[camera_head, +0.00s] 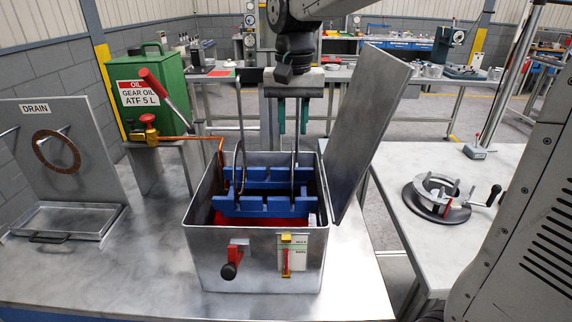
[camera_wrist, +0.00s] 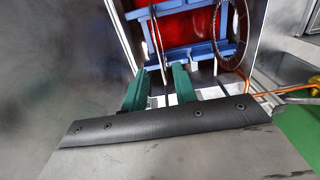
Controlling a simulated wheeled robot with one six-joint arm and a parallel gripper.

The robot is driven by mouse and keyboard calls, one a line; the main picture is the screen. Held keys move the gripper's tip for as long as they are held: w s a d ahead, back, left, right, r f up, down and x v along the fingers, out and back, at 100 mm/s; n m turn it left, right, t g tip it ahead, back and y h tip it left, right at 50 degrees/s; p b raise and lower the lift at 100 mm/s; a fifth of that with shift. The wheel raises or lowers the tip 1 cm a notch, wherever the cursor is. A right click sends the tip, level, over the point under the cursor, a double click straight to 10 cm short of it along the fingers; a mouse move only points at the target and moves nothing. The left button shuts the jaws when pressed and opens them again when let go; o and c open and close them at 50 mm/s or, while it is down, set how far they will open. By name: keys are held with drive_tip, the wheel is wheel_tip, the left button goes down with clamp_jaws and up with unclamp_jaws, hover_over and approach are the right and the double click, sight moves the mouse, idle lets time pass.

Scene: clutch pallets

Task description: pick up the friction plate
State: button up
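A brown ring-shaped friction plate (camera_head: 56,151) hangs on the upright board of the drain stand at the left. More thin ring plates stand on edge in a blue rack (camera_head: 262,206) inside an open metal box (camera_head: 215,258). One plate (camera_head: 239,168) is on the rack's left and another (camera_head: 293,168) on its right. In the wrist view, a dark toothed ring (camera_wrist: 242,35) stands at the right of the rack and a thinner plate (camera_wrist: 152,35) nearer the middle. My gripper (camera_head: 293,130) points down above the box's back. Its green fingers (camera_wrist: 161,72) are apart, with nothing seen held between them.
The box's lid (camera_head: 372,125) stands raised at its right, close to my gripper. A green oil can (camera_head: 150,95) with a red-handled lever stands behind at left. A round fixture with a crank (camera_head: 440,196) sits on the right table.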

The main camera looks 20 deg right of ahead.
wheel_tip(320, 180, down, 7)
drive_tip(key=shift+s+f, duration=0.1)
drive_tip(key=shift+f, duration=0.1)
drive_tip(key=shift+a, duration=0.1)
clamp_jaws()
